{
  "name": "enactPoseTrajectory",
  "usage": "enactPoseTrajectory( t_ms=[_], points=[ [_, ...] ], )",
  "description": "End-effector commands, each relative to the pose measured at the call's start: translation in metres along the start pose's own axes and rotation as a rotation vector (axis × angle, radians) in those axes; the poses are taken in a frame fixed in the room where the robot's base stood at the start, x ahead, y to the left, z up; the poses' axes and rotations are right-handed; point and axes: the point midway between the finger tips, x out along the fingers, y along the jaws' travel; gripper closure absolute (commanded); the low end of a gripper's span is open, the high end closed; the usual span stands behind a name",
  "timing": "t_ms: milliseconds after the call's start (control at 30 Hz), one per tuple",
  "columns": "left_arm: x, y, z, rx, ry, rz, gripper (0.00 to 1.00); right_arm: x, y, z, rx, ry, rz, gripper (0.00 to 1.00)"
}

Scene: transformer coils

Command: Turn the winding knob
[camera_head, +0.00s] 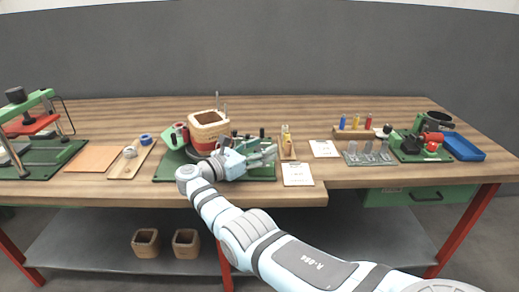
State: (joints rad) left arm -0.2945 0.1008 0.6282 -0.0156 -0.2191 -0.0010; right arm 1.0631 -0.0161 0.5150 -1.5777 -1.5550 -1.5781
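A winding device with a green base (170,172) stands left of the middle of the bench. It carries a square tan coil former (209,120) with a red band, and red and dark knob-like parts (180,134) at its left. I cannot tell which part is the winding knob. My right arm reaches in from the lower right. My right gripper (268,154) is over the right part of the green base, its fingers apart, with nothing seen between them. It and its wrist hide part of the device. My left gripper is not in view.
A press with a red plate (31,124) stands at the far left. A wooden board with tape rolls (130,152), a white card (297,174), a rack of coloured bottles (354,134), a green machine (432,136) and a blue tray (463,146) occupy the bench. The back strip is clear.

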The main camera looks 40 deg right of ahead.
Motion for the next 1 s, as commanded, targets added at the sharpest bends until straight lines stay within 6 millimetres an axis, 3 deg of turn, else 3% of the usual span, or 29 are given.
enactPoseTrajectory(
  t_ms=[267, 500, 600, 1000],
  points=[
    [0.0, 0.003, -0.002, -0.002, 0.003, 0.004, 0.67, -0.008, 0.0, 0.0, 0.0, 0.001, 0.001, 0.47],
    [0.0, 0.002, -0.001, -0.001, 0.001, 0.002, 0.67, -0.059, 0.002, 0.0, -0.001, 0.002, 0.002, 0.47],
    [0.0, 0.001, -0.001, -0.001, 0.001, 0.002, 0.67, -0.072, 0.002, 0.0, -0.002, 0.001, 0.001, 0.47],
    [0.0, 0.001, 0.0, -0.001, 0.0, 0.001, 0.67, -0.075, 0.001, 0.0, 0.0, 0.0, 0.0, 0.47]
  ],
)
